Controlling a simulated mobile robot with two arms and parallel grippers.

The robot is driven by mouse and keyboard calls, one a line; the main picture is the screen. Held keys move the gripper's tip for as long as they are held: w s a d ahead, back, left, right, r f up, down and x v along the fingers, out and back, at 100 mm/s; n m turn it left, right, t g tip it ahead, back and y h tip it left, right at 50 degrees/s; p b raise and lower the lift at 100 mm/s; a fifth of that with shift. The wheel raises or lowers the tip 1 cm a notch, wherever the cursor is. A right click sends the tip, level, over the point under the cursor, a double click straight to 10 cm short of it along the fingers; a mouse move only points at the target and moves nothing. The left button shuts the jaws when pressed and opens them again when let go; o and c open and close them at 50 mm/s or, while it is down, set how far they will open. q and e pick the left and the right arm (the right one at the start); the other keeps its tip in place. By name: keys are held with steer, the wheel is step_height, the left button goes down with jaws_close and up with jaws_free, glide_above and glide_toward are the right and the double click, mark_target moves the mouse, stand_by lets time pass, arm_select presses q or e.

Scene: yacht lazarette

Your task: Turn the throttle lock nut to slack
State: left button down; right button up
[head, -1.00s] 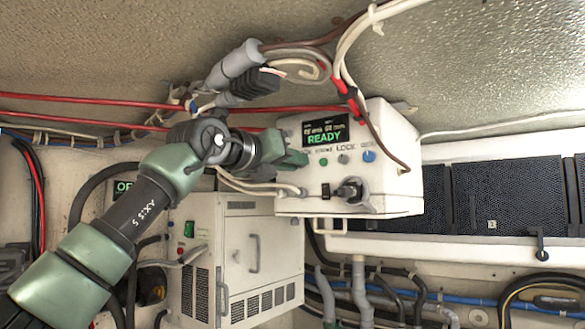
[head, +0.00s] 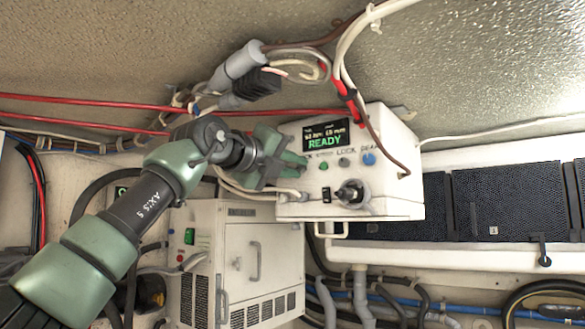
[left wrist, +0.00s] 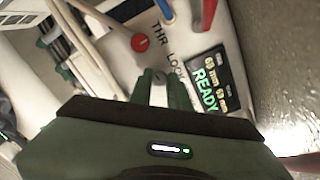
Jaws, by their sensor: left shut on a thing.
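The white control box (head: 403,178) hangs on the wall right of centre in the head view, its display (head: 326,136) reading READY. The throttle lock nut (left wrist: 159,76) shows as a small grey piece between the fingertips in the left wrist view, beside the THR LOCK lettering. My left gripper (head: 300,169) is at the left part of the box's front face. It also shows in the left wrist view (left wrist: 160,87), its fingers shut on the nut. The fingers hide most of the nut, and in the head view it is out of sight. My right gripper is not in view.
Cables and a grey connector (head: 236,64) hang above. A vented cabinet (head: 230,245) stands below.

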arm_select(q)
steer(key=shift+d+f, duration=0.15)
steer(key=shift+f, duration=0.15)
steer(key=c, duration=1.5)
jaws_free()
steer(key=shift+o, duration=0.8)
steer(key=shift+w+d+r, duration=0.1)
steer(key=shift+w+d, duration=0.05)
steer(key=b+v, duration=0.5)
steer(key=v, duration=0.3)
steer(key=shift+w+d, duration=0.1)
